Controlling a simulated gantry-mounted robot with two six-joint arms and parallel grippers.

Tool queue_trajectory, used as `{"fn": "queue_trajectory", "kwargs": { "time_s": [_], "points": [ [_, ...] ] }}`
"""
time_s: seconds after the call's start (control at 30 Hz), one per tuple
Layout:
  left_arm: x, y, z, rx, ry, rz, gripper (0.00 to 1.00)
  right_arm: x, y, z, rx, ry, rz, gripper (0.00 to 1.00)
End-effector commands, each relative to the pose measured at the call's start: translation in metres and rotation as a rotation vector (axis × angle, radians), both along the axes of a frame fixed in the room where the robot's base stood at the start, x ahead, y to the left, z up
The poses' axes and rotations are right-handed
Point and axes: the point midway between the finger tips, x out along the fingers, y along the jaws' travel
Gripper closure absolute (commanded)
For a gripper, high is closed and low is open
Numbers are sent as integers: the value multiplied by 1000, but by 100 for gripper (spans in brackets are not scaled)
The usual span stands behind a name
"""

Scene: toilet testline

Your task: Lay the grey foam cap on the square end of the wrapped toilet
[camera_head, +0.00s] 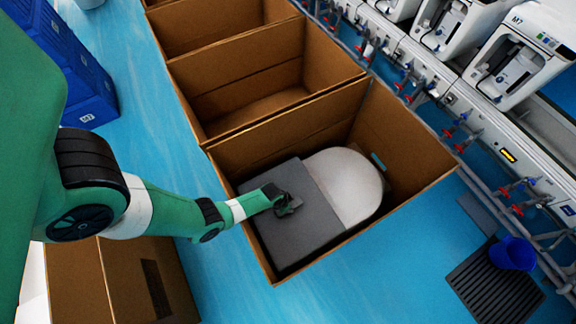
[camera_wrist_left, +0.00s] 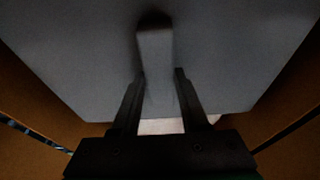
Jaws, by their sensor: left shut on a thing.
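The grey foam cap (camera_head: 290,213) is a flat dark grey block inside the nearest open cardboard box. It covers the left end of the wrapped toilet (camera_head: 345,183), whose rounded white end shows to its right. My left gripper (camera_head: 287,203) is over the cap's top. In the left wrist view, the gripper (camera_wrist_left: 160,88) has a finger on each side of a raised grey rib on the cap (camera_wrist_left: 80,50) and is shut on it. A pale strip of the toilet (camera_wrist_left: 162,126) shows past the cap's edge. Whether the cap rests fully on the toilet is hard to tell. My right gripper is out of view.
The cardboard box (camera_head: 415,150) has walls close around the cap and toilet. More open boxes (camera_head: 240,75) stand behind it. Blue crates (camera_head: 65,60) are at upper left, another carton (camera_head: 120,280) at lower left. Test machines and a blue bucket (camera_head: 513,253) are on the right.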

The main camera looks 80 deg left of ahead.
Motion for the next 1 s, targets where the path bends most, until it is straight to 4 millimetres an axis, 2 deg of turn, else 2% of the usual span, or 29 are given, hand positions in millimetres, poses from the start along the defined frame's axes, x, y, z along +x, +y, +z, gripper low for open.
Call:
{"fn": "queue_trajectory", "kwargs": {
  "time_s": [0.17,0.2,0.37,0.4,0.63,0.73,0.87,1.0],
  "points": [
    [0,0,0,0,-1,0,100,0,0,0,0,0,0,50],
    [0,0,0,0,-1,0,52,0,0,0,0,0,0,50],
    [0,0,0,0,-1,0,23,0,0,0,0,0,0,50],
    [0,0,0,0,-1,0,21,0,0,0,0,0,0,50],
    [0,0,0,0,1,0,21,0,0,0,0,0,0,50],
    [-2,0,6,0,1,0,21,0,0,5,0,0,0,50],
    [-6,-2,29,0,-1,0,21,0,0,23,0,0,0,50],
    [-15,-4,63,1,-2,0,21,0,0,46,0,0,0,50]
  ]
}}
